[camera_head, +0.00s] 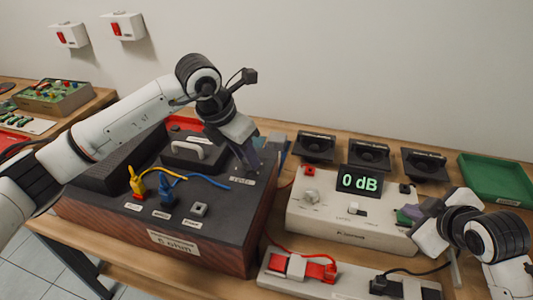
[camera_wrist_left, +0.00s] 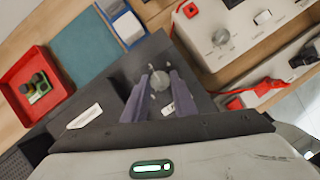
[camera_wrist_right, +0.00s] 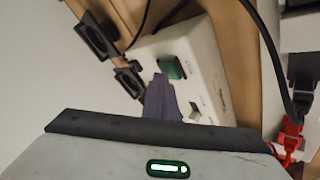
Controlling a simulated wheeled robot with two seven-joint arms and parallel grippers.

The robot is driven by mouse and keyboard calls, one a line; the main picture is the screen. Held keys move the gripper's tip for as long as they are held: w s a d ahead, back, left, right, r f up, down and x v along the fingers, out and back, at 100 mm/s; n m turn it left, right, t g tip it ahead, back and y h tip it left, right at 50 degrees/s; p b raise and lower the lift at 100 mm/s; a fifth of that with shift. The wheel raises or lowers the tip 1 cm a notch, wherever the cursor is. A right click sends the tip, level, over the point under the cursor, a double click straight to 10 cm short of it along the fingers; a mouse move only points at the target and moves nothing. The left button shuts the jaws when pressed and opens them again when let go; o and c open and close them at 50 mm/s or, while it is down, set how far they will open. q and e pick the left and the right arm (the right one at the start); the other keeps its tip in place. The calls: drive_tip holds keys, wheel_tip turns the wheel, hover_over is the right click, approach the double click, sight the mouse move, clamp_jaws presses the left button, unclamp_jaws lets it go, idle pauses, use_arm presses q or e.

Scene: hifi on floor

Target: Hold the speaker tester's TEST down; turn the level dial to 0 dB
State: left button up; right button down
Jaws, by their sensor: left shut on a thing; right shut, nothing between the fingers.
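The speaker tester (camera_head: 312,218) is a pale box with a round knob (camera_head: 311,197) and a dark display (camera_head: 360,182) reading 0 dB. My right gripper (camera_head: 410,213) is shut and empty, its tips at the tester's right part. In the right wrist view a green part (camera_wrist_right: 172,68) shows at these tips; whether it is TEST, touched or pressed, I cannot tell. My left gripper (camera_head: 247,163) is shut on a round grey dial (camera_wrist_left: 160,80) on top of the dark amplifier (camera_head: 190,225), near a label that seems to read LEVEL. The head view hides the dial behind the fingers.
Yellow and blue plugs (camera_head: 138,182) with cables stand on the amplifier. Several black speakers (camera_head: 369,154) and a green tray (camera_head: 497,178) lie behind the tester. A pale strip (camera_head: 345,283) with red and black leads lies in front.

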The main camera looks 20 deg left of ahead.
use_arm(q)
drive_tip(key=o, duration=1)
drive_tip(key=shift+o, duration=0.2)
drive_tip(key=shift+r, duration=0.1)
drive_tip(key=v, duration=1.2)
